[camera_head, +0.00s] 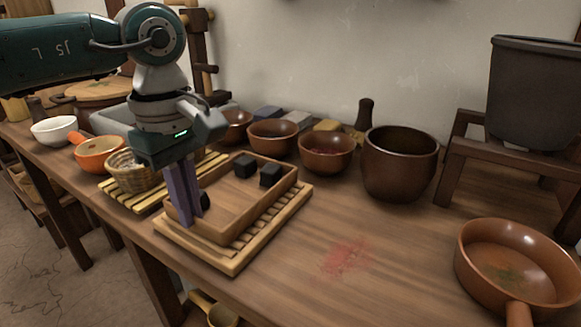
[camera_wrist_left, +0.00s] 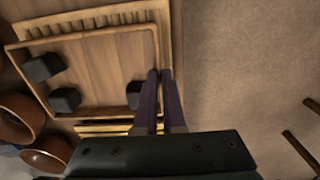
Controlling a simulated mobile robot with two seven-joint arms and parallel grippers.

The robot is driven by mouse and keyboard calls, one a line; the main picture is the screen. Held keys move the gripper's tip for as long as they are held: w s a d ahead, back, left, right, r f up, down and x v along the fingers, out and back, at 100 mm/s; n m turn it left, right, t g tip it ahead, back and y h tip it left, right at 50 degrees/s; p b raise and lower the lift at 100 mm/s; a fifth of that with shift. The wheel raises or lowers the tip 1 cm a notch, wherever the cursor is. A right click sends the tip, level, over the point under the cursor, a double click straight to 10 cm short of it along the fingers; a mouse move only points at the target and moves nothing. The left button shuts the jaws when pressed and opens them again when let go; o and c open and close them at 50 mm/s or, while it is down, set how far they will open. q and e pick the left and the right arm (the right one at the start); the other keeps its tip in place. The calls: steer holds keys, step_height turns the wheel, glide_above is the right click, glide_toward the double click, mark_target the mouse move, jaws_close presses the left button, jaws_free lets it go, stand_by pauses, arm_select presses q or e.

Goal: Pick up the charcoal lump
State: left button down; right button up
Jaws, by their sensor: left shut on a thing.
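Several black charcoal lumps lie in a shallow wooden tray (camera_head: 223,237). Two of them, one at the back (camera_head: 245,166) and one to its right (camera_head: 270,175), stand clear of my gripper; they also show in the left wrist view, one upper (camera_wrist_left: 42,67) and one lower (camera_wrist_left: 65,99). A third lump (camera_wrist_left: 134,94) lies beside my left gripper (camera_wrist_left: 159,74), outside its fingers and partly hidden by one. In the head view my left gripper (camera_head: 191,220) points down at the tray's near-left side. Its fingers straddle the tray's wall and appear shut on it.
The tray rests on a slatted wooden rack (camera_head: 233,268). A wicker basket (camera_head: 131,172) stands left of it; brown bowls (camera_head: 326,153) and a dark pot (camera_head: 399,163) stand behind. An orange-brown pan (camera_head: 515,262) is at right.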

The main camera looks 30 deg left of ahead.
arm_select(q)
steer(key=shift+f, duration=0.1)
steer(key=c, duration=1.5)
jaws_free()
steer(key=o, duration=0.5)
